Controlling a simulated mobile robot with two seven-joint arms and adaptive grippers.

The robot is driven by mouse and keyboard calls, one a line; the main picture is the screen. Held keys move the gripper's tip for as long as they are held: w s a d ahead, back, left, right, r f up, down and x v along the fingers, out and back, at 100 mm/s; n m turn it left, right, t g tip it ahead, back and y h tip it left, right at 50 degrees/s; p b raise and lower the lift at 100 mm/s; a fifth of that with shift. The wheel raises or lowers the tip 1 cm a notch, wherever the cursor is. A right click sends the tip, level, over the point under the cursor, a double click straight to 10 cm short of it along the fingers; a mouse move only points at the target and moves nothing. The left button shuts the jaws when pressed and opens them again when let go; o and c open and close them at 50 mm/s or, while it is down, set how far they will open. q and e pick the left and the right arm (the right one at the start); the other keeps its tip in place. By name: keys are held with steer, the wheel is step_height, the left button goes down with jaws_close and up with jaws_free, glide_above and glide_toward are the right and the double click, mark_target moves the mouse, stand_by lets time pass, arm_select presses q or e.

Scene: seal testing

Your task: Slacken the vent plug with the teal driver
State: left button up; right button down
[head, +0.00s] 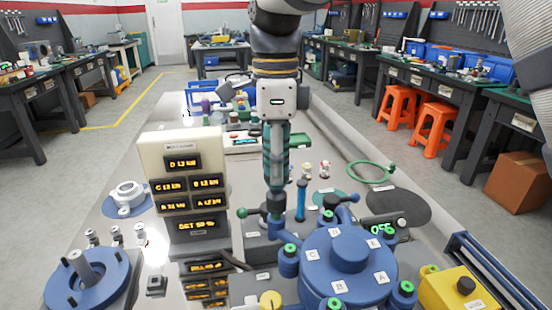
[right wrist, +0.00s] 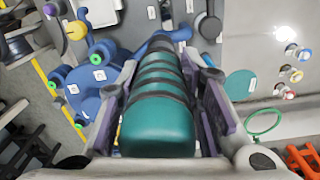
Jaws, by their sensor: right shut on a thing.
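My right gripper (head: 276,185) is shut on the teal driver (right wrist: 158,130), whose ribbed handle with dark bands fills the middle of the right wrist view. In the head view the driver (head: 266,150) stands roughly upright between the fingers, above the left side of the blue round vessel (head: 350,252). The vessel has green-capped ports and lettered labels. It also shows in the right wrist view (right wrist: 98,58). The driver's tip is hidden, so I cannot tell whether it touches anything. I cannot pick out the vent plug for certain. My left gripper is not in view.
A cream display panel (head: 182,165) with lit readouts stands left of the gripper. A blue flange (head: 85,280) is at front left, and a yellow box (head: 462,290) at front right. A slim blue upright tool (head: 301,200) stands close right of the gripper. A green ring (head: 371,171) lies behind.

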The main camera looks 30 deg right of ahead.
steer(key=shift+f, duration=0.95)
stand_by(0.9)
steer(key=shift+r, duration=0.15)
step_height(320, 180, up, 7)
stand_by(0.9)
steer(key=shift+r, duration=0.1)
